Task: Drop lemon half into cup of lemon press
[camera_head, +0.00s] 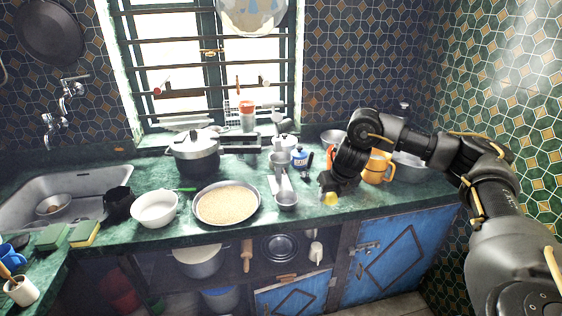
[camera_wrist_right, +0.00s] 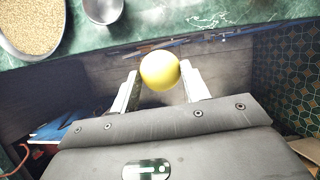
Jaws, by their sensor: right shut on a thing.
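My right gripper (camera_head: 329,194) is shut on the yellow lemon half (camera_head: 329,199), near the counter's front edge. In the right wrist view the lemon half (camera_wrist_right: 160,70) sits between the two pale fingertips (camera_wrist_right: 162,84), its rounded side showing. A silver metal piece that looks like the open lemon press (camera_head: 283,184) lies on the counter just left of the gripper. Its round cup (camera_head: 286,199) is at the front end, and the lemon half is apart from it. In the right wrist view the cup (camera_wrist_right: 103,8) is partly cut off at the top. My left gripper is not in view.
A pan of grain (camera_head: 227,203) and a white bowl (camera_head: 155,208) stand left of the press. A pressure cooker (camera_head: 195,155) is behind them. An orange mug (camera_head: 377,168) stands behind my right gripper. The green counter (camera_head: 300,222) ends just in front of the cup.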

